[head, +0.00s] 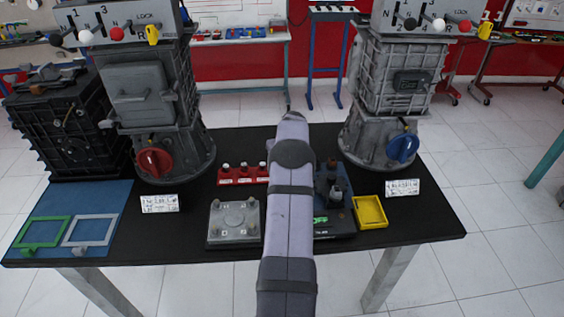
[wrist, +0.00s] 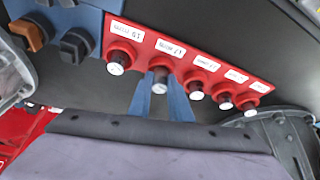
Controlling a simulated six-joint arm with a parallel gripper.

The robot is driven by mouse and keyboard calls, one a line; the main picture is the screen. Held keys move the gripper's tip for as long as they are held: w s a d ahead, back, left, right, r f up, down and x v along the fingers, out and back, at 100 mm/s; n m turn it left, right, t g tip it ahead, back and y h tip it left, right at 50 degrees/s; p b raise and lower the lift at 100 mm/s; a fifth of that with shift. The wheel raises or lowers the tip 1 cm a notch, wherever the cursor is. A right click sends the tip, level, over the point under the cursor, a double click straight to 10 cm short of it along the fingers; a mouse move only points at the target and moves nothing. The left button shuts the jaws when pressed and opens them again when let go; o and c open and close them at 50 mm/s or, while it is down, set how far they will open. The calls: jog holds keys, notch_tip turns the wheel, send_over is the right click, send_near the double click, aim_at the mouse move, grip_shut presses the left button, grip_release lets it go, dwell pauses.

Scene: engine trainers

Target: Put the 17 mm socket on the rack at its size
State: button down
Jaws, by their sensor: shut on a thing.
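My gripper (wrist: 160,88) shows in the wrist view as two blue fingers shut on a metal socket (wrist: 159,87). The held socket is at the second place from the left of the red rack (wrist: 143,34), under a label that looks like 17. Whether it is seated or just above its place cannot be told. Other sockets stand in the rack, one to the left (wrist: 117,64) and several to the right (wrist: 195,91). In the head view the red rack (head: 243,182) is partly seen, and my arm hides the gripper and the held socket.
A metal plate with knobs (head: 233,228) lies in front of the rack. A yellow tray (head: 369,224) is at right. Two tall grey gear housings (head: 155,90) (head: 385,85) stand behind on either side. A blue mat (head: 95,202) with green and grey frames is at left.

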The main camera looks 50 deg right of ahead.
jog(key=shift+s+a+f+b, duration=0.15)
jog(key=shift+a+f+b, duration=0.1)
jog(key=shift+f, duration=0.2)
jog(key=shift+s+a+f+b, duration=0.1)
jog(key=shift+s+f+b, duration=0.1)
jog(key=shift+f, duration=0.25)
jog(key=c, duration=1.6)
grip_release()
jog(key=shift+c, duration=0.8)
jog(key=shift+w+r, duration=0.1)
jog(key=shift+r, duration=0.1)
jog(key=shift+w+d+r+p, duration=0.1)
jog(key=shift+r+p, duration=0.25)
jog(key=shift+p, duration=0.05)
jog(key=shift+o, duration=0.7)
jog(key=shift+w+r+p, duration=0.1)
jog(key=shift+r+p, duration=0.2)
jog(key=shift+r, duration=0.15)
jog(key=shift+d+r+p, duration=0.2)
jog(key=shift+r+p, duration=1.1)
jog(key=shift+r, duration=1.35)
